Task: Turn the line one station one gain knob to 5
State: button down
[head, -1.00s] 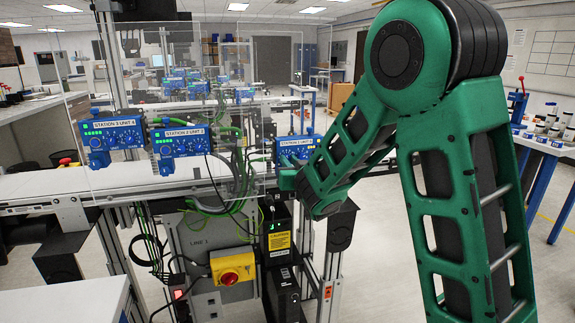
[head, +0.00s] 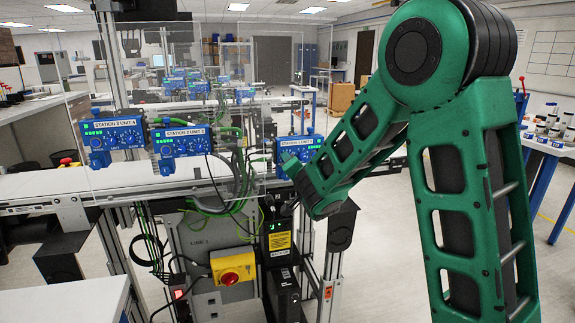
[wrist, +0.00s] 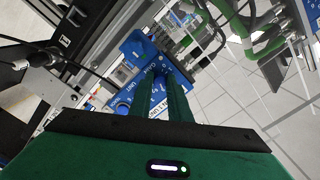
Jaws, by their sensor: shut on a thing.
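The rightmost blue station unit (head: 298,148) stands on the line, with a white label too small to read surely. The other end of my arm reaches its lower left side in the head view. In the wrist view, the blue unit (wrist: 130,45) lies tilted under my gripper (wrist: 161,74). The two green fingers are close together and shut on a small blue knob at the unit's face, beside lettering that seems to read GAIN. The fingers hide most of the knob, so its pointer and setting cannot be read. A second blue knob (wrist: 123,108) shows left of the fingers.
Two more blue units, the station 2 unit (head: 182,140) and a further unit (head: 112,133), stand to the left behind clear panels (head: 150,70). Green cables (wrist: 265,40) hang close to the right of the unit. A yellow box with a red switch (head: 232,268) sits below.

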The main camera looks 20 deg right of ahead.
jog(key=shift+d+m, duration=0.2)
jog(key=shift+m, duration=0.4)
jog(key=c, duration=1.7)
grip_release()
jog(key=shift+o, duration=0.2)
jog(key=shift+a, duration=0.1)
jog(key=s, duration=1)
jog(key=shift+s, duration=0.3)
jog(key=shift+d, duration=0.2)
